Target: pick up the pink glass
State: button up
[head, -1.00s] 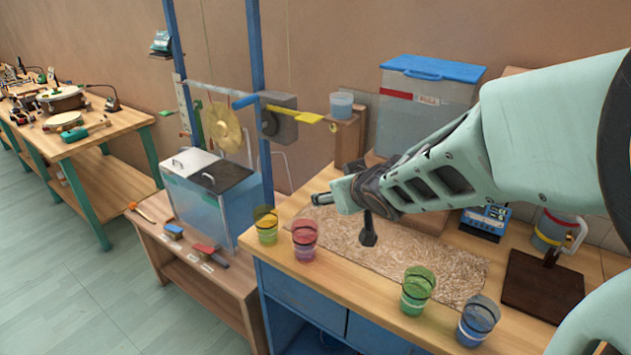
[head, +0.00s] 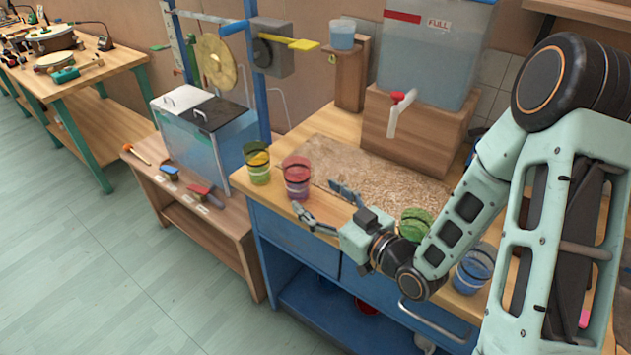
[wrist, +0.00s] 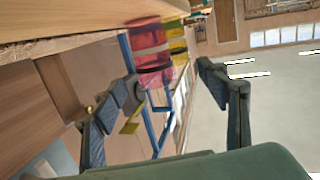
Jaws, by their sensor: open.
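The pink glass (head: 297,177) stands upright at the front left of the blue bench's wooden top, with a dark band around it. My gripper (head: 316,203) is open and empty at the bench's front edge, just right of and nearer than the glass.
A yellow-green glass (head: 257,163) stands left of the pink one. A green glass (head: 416,222) and a blue glass (head: 473,268) stand to the right, partly behind my arm. A beige textured mat (head: 385,178) lies behind. A lidded tank (head: 212,135) stands further left.

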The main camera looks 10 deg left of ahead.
aim_at(304, 175)
jog(key=shift+d+r+m+t+y+b, duration=0.35)
jog(key=shift+d+r+m+t, duration=0.2)
jog(key=shift+r+t, duration=0.25)
jog(key=w+a+b, duration=0.1)
jog(key=b, duration=0.4)
jog(key=shift+w+a+f+b, duration=0.1)
jog(key=shift+w+f+b, duration=0.1)
jog(key=shift+b, duration=0.1)
jog(key=shift+w+a+b, duration=0.15)
jog(key=shift+a+b, duration=0.05)
jog(key=shift+b, duration=0.7)
jog(key=shift+a+b, duration=0.2)
jog(key=shift+b, duration=0.7)
jog(key=shift+w+a+r, duration=0.1)
jog(key=shift+a+r, duration=0.05)
jog(key=shift+a, duration=0.05)
jog(key=x, duration=0.2)
jog(key=shift+w+a+r, duration=0.1)
jog(key=shift+w+a, duration=0.1)
jog(key=shift+w, duration=0.05)
jog(key=x, duration=0.5)
